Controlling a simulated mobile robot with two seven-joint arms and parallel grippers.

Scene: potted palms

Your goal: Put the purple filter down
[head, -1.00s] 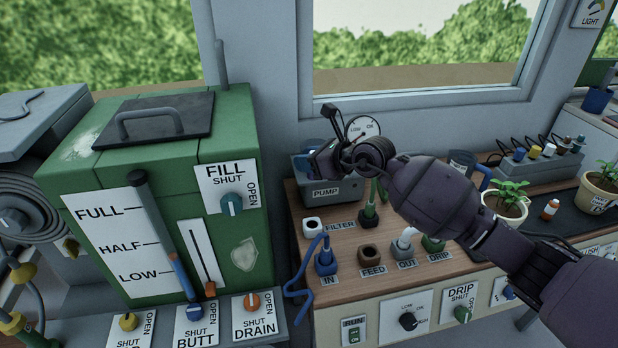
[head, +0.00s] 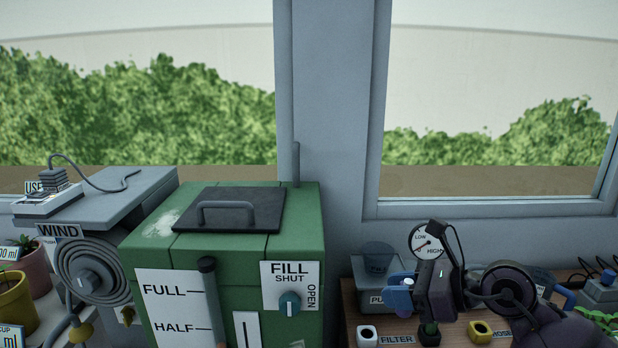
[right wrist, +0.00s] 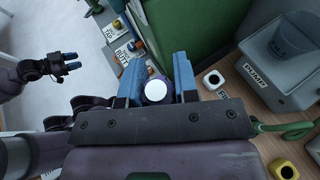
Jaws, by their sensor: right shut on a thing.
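The purple filter (right wrist: 155,90) shows in the right wrist view as a round white end with a purple edge. My right gripper (head: 402,288) is shut on it, with a blue finger on each side in the wrist view. The gripper is in front of the pump (right wrist: 290,65), above the bench; I cannot tell the exact height. The white FILTER socket (head: 367,334) shows below and left of the gripper, and its hole looks empty in the wrist view (right wrist: 213,79). My left gripper (right wrist: 73,62) shows far left in the wrist view, fingers apart and empty.
The green tank (head: 225,262) stands left of the bench. The pump gauge (head: 427,243) is behind my right gripper. A yellow HOSE socket (head: 480,331) and a green hose (right wrist: 285,128) are close by. A grey WIND unit (head: 110,200) stands at the left.

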